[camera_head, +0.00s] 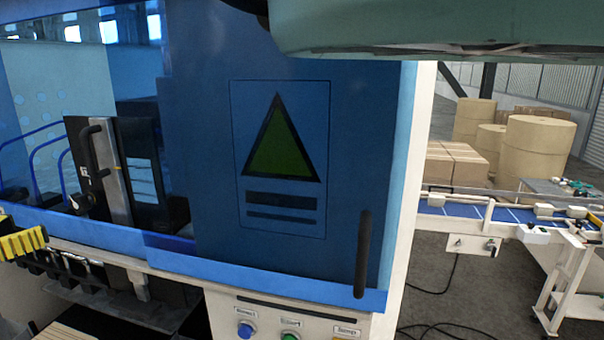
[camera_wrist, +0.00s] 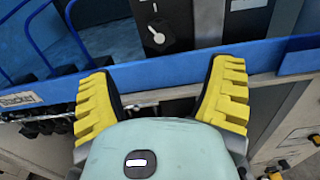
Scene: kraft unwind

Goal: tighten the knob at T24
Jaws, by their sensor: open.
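My gripper (camera_wrist: 163,75) is open, with its two yellow ribbed fingers spread apart and nothing between them. In the head view, part of its yellow ribbed finger (camera_head: 22,243) shows at the left edge, in front of the machine. No T24 label is readable, so I cannot tell whether this is the named knob.
A blue rail (camera_wrist: 180,71) crosses in front of the panel. In the head view, a blue door (camera_head: 210,200) with a dark vertical handle (camera_head: 364,255) covers the machine's middle. Blue (camera_head: 245,330) and green buttons sit below. A conveyor (camera_head: 450,208) and paper rolls (camera_head: 537,145) stand right.

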